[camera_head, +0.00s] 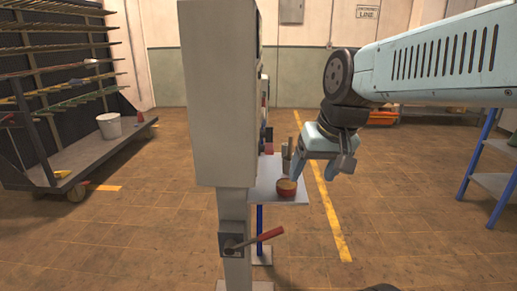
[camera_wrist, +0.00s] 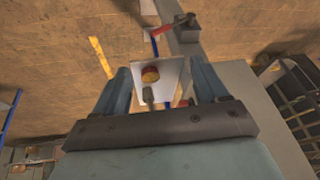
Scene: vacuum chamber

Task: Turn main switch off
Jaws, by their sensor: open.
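A lever switch (camera_head: 233,244) with a red handle (camera_head: 268,236) is mounted low on the grey post, below the tall cabinet. I take it to be the main switch. Its handle points right and slightly up in the head view. In the wrist view the grey switch box (camera_wrist: 186,28) and red handle (camera_wrist: 161,30) are at the top. My gripper (camera_head: 313,170) is open and empty, above and to the right of the handle and apart from it. Its two blue fingers also show spread in the wrist view (camera_wrist: 161,82).
A small shelf (camera_head: 262,191) juts from the cabinet (camera_head: 218,95), close to my gripper. A red cup-like object (camera_head: 287,188) and a grey cylinder (camera_head: 286,157) stand on it. A rack cart (camera_head: 60,150) is at the left, a blue-legged table (camera_head: 495,182) at the right.

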